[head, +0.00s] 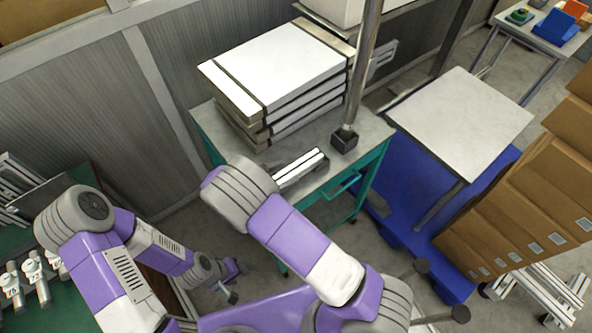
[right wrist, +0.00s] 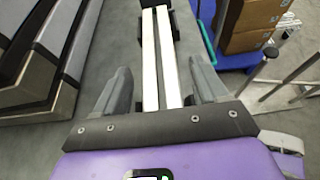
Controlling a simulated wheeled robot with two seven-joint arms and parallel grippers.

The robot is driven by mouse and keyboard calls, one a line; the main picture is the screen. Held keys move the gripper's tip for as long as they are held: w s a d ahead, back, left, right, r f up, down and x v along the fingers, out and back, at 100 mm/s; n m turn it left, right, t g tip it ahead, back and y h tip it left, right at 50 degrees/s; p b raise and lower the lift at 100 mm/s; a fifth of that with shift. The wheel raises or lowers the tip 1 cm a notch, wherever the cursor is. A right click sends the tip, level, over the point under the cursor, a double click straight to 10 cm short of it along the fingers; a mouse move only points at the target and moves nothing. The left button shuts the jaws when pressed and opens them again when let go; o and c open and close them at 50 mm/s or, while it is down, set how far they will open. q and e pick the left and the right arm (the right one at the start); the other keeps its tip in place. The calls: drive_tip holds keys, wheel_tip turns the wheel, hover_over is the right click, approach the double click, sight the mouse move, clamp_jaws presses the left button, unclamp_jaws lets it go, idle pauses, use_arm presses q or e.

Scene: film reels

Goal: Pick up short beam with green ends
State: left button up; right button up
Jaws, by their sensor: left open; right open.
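A pale beam (head: 300,167) with a dark groove along it lies on the teal workbench (head: 375,128), near its front edge. I see no green on its ends; its near end is hidden behind my right arm. In the right wrist view the pale beam (right wrist: 150,60) shows as two parallel strips running between the fingers of my right gripper (right wrist: 160,92). Those fingers are open, one on each side, with gaps to the strips. In the head view these fingers are hidden by the arm. My left gripper (head: 230,288) is open, low and away from the bench.
A stack of white panels (head: 275,70) stands on the bench behind the beam; it is left of my right gripper in the wrist view. A metal post (head: 363,75) on a dark foot rises by the beam's far end. Cardboard boxes (head: 535,190) stand at the right.

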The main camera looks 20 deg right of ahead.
drive_tip(key=shift+c, duration=0.3)
drive_tip(key=c, duration=1.2)
drive_tip(key=shift+r, duration=0.15)
